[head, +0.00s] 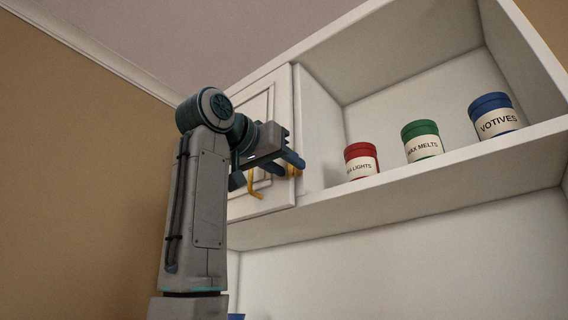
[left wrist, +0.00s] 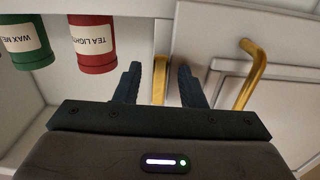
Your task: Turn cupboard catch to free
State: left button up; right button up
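The white cupboard door (head: 268,115) is shut at the left end of the wall unit. A brass catch (head: 294,172) is at the door's right edge, partly hidden by my fingers; it also shows in the left wrist view (left wrist: 159,80). A curved brass handle (head: 254,186) is on the door, left of the catch; it stands at the right in the left wrist view (left wrist: 250,75). My left gripper (left wrist: 159,75) is open, its dark fingers on either side of the catch with a gap at each. Whether the fingers reach fully around it I cannot tell. My right gripper is out of view.
Right of the door is an open shelf (head: 430,165) with a red tea lights tin (head: 361,160), a green wax melts tin (head: 421,141) and a blue votives tin (head: 494,116). The red tin stands nearest the gripper. Below the shelf is a clear white panel.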

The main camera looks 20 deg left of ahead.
pick_arm(q)
jog(key=shift+s+a+f+b, duration=0.1)
jog(key=shift+s+a+b, duration=0.05)
jog(key=shift+s+b, duration=0.3)
jog(key=b+v, duration=0.4)
jog(key=v, duration=0.6)
jog(key=shift+w, duration=0.1)
